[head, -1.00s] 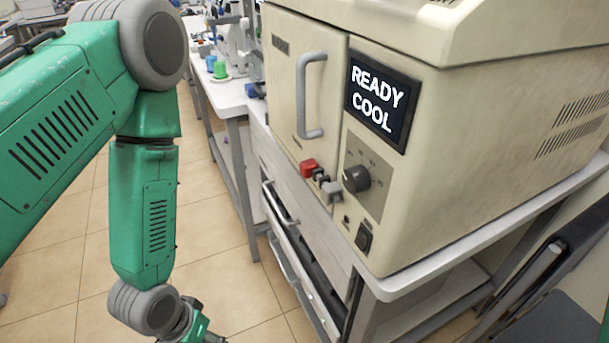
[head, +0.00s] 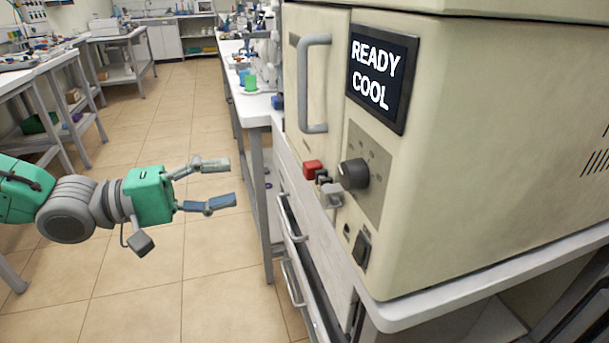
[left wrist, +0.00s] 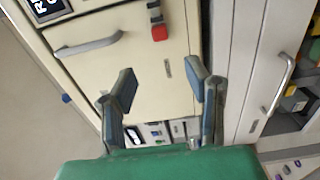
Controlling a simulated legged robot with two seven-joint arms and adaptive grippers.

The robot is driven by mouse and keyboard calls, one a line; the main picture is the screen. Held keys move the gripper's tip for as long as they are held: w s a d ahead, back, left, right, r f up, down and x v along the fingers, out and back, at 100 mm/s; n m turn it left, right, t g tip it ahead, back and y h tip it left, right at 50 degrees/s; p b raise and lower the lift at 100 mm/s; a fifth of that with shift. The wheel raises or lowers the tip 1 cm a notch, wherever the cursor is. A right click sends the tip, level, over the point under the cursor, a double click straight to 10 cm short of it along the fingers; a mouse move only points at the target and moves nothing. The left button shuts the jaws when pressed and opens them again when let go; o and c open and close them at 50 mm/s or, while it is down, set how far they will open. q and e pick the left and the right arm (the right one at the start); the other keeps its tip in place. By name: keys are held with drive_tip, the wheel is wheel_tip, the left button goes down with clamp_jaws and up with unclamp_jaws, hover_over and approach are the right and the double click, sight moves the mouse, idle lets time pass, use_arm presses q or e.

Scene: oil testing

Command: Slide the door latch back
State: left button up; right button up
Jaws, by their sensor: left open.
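The latch is low on the front of the cream oven, by the door's edge. It has a red knob (head: 312,169), small dark parts and a grey block (head: 332,194). In the left wrist view the red knob (left wrist: 159,33) is near the top. The closed oven door (head: 297,103) carries a grey bar handle (head: 313,85). My left gripper (head: 218,184) is open and empty, held level with its fingers pointing right, apart from the latch. In the left wrist view its spread fingers (left wrist: 162,86) show in front of the oven door. My right gripper is not in view.
The oven's display (head: 381,78) reads READY COOL. A dark dial (head: 353,173) and a black switch (head: 362,248) sit right of the latch. Drawers with bar handles (head: 292,218) are below. A bench (head: 243,108) stands behind. The floor at left is clear.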

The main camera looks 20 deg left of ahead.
sight(304, 172)
use_arm(q)
drive_tip(key=b+x, duration=0.4)
drive_tip(key=x, duration=0.8)
drive_tip(key=shift+w+d+f+b, duration=0.1)
drive_tip(key=shift+d+b, duration=0.2)
drive_tip(key=shift+w+d, duration=0.25)
drive_tip(key=shift+d, duration=0.1)
clamp_jaws()
drive_tip(key=shift+a, duration=0.1)
